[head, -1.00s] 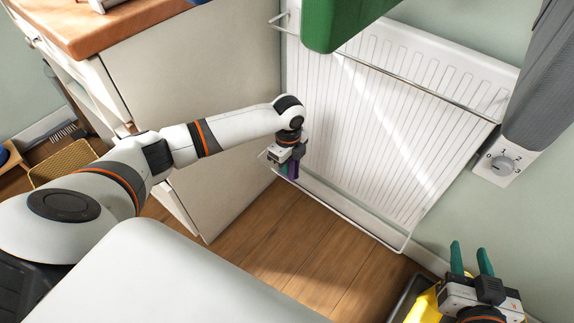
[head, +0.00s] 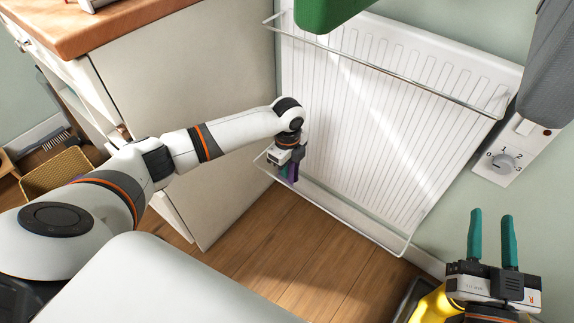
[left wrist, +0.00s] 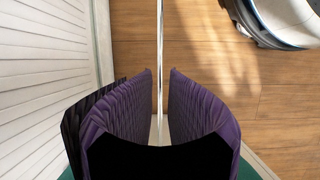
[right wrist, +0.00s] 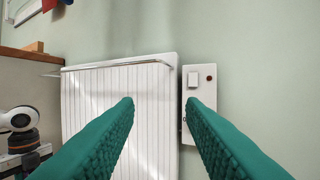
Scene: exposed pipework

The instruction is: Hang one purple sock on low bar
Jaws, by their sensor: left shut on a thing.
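My left gripper (head: 288,160) is shut on the purple sock (head: 293,172) at the left end of the low bar (head: 345,219). The sock mostly hides behind the gripper in the head view. In the left wrist view, the purple sock (left wrist: 207,112) shows as two ribbed folds, one on each side of the low bar (left wrist: 160,50), with dark cloth between them. I cannot tell whether the sock touches the bar. My right gripper (head: 491,240) is open and empty at the lower right; its teal fingers stand apart in the right wrist view (right wrist: 160,105).
A white radiator (head: 385,110) stands behind the bars, with an upper bar (head: 390,72) across it. A green object (head: 325,12) hangs above. A wall switch with a dial (head: 503,162) is at right. A cabinet (head: 190,120) stands close left of my left gripper. Wooden floor (head: 310,265) lies below.

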